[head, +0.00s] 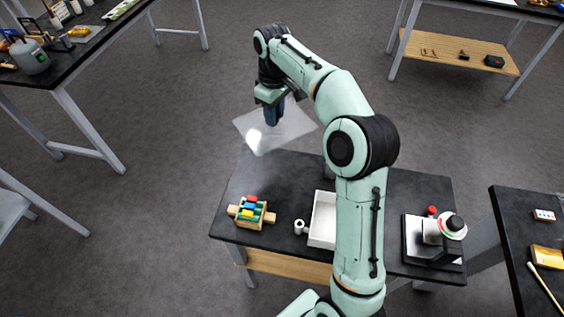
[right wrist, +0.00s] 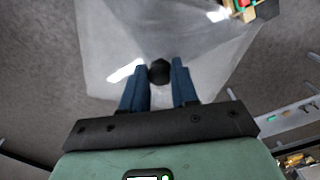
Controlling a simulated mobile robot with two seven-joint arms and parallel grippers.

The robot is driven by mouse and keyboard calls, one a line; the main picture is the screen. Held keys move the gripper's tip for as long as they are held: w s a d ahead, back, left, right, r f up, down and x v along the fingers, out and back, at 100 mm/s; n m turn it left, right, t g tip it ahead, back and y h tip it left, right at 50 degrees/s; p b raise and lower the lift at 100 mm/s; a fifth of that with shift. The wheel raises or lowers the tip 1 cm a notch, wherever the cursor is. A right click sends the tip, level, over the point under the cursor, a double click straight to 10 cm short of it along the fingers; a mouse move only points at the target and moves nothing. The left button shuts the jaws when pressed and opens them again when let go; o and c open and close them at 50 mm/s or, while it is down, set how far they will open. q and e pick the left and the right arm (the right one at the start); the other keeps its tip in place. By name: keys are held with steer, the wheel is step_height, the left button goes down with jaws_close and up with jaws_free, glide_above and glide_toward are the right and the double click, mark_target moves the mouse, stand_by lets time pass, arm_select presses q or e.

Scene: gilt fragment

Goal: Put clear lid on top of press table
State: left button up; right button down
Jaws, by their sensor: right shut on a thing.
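The clear lid (head: 297,126) is a see-through square sheet with a dark knob, which shows in the right wrist view (right wrist: 159,72). My right gripper (head: 271,121) is shut on that knob, its blue fingers on both sides of it. The lid hangs in the air, slightly tilted, by the far left corner of the black-topped table with the press, the press table (head: 285,178). In the head view it lies mostly past the table's far edge, over floor. My left gripper is not in view.
On the press table stand a wooden rack with coloured blocks (head: 251,213), a small white cylinder (head: 299,227), a white tray (head: 322,220) partly behind my arm, and a press (head: 440,236) at the right. The table's far left part is bare. Other tables stand around.

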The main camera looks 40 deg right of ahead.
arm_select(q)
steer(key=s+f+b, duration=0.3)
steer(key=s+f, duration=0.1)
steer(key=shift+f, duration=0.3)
arm_select(e)
steer(key=shift+a+f, duration=0.1)
steer(key=shift+f, duration=9.8)
steer(key=shift+f, duration=0.15)
steer(key=c, duration=0.9)
jaws_free()
steer(key=shift+o, duration=0.2)
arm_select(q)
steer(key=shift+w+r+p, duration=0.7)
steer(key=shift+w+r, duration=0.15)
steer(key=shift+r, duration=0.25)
arm_select(e)
step_height(320, 180, up, 12)
steer(key=shift+r, duration=0.2)
